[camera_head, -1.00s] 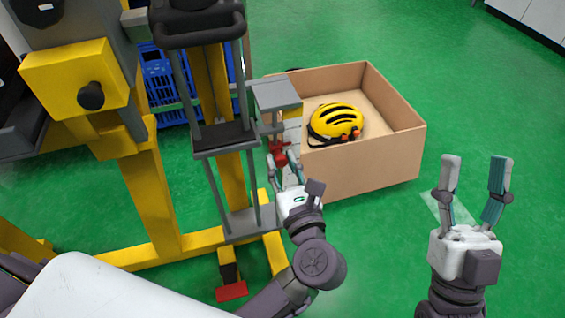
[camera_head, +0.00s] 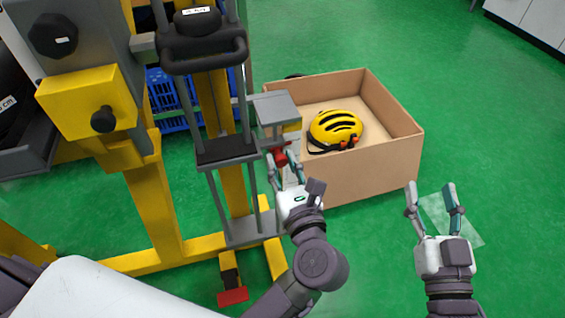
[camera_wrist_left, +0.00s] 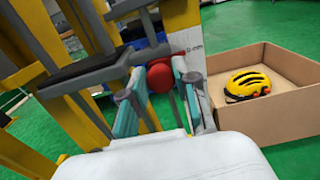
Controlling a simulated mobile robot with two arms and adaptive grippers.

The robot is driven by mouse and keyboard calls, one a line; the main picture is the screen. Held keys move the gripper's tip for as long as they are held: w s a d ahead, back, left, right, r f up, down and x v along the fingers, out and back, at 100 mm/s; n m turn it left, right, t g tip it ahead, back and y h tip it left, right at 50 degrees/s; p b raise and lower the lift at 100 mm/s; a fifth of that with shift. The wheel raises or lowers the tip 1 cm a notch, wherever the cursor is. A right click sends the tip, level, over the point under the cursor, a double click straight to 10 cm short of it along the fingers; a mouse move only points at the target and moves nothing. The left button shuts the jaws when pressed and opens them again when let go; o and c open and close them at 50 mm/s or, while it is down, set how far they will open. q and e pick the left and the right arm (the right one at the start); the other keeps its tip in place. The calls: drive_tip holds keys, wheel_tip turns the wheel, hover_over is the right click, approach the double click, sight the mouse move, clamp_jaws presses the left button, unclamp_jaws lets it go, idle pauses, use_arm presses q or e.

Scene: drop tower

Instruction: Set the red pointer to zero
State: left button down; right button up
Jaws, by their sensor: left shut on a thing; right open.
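The red pointer (camera_head: 282,157) sits on the drop tower, below a small grey plate and beside a white scale strip. It also shows in the left wrist view as a round red knob (camera_wrist_left: 160,78) with a red part above it. My left gripper (camera_head: 286,161) is shut on the red pointer, one finger on each side. Its fingers partly hide the pointer. The scale (camera_wrist_left: 190,42) is partly visible behind it; its marks are too small to read, apart from a "mm" label. My right gripper (camera_head: 432,190) is open and empty over the floor, right of the box.
A cardboard box (camera_head: 350,172) with a yellow helmet (camera_head: 335,128) inside stands just right of the tower. The tower's yellow frame (camera_head: 152,200) and grey rods stand left of my left gripper. A red pedal (camera_head: 233,296) is low in front. Green floor is free at right.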

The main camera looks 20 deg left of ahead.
use_arm(q)
drive_tip(key=shift+r, duration=0.3)
drive_tip(key=c, duration=0.9)
unclamp_jaws()
drive_tip(key=shift+f, duration=0.1)
drive_tip(key=shift+v, duration=4.05)
